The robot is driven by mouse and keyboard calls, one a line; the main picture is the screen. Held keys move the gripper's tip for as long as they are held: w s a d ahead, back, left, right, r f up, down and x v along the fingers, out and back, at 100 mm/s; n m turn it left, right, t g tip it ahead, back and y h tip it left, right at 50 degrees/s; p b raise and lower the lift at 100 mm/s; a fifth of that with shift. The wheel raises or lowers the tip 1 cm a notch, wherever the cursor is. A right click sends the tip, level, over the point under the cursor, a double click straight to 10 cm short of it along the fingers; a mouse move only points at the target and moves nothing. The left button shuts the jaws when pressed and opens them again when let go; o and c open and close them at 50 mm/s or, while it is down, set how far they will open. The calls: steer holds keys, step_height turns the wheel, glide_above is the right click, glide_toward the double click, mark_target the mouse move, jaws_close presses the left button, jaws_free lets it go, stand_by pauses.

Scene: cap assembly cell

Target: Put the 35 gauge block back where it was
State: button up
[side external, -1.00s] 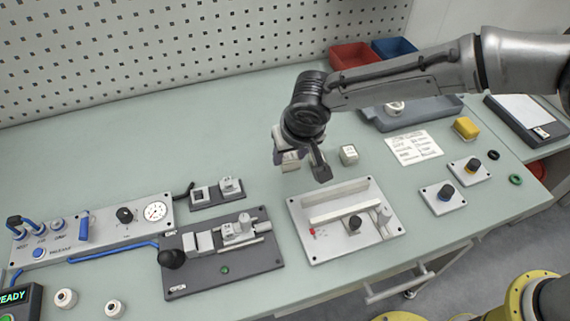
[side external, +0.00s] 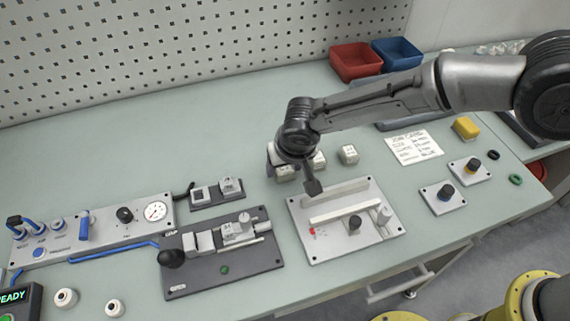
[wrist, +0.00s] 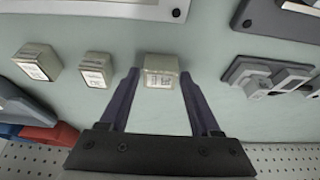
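Three pale gauge blocks with printed labels stand in a row on the bench: one at the right (side external: 349,154), one in the middle (side external: 319,160) and one at the left (side external: 286,174). The numbers are too small to read, so I cannot tell which is the 35. In the wrist view the left block (wrist: 161,72) is between my gripper's fingertips (wrist: 160,78), with a thin gap on each side. The other two (wrist: 95,69) (wrist: 37,63) stand to its left there. My gripper (side external: 291,172) is open around the left block; one finger partly hides the area in the side view.
A fixture plate (side external: 385,245) with a pale bar lies just in front of my gripper. A small dark stand (side external: 205,203) and a dark clamp plate (side external: 190,285) are to the left. Red (side external: 357,65) and blue (side external: 397,53) bins stand behind.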

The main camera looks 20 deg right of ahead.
steer(key=shift+o, duration=0.8)
steer(key=shift+r, duration=0.2)
steer(key=v, duration=1.2)
steer(key=shift+d, duration=0.1)
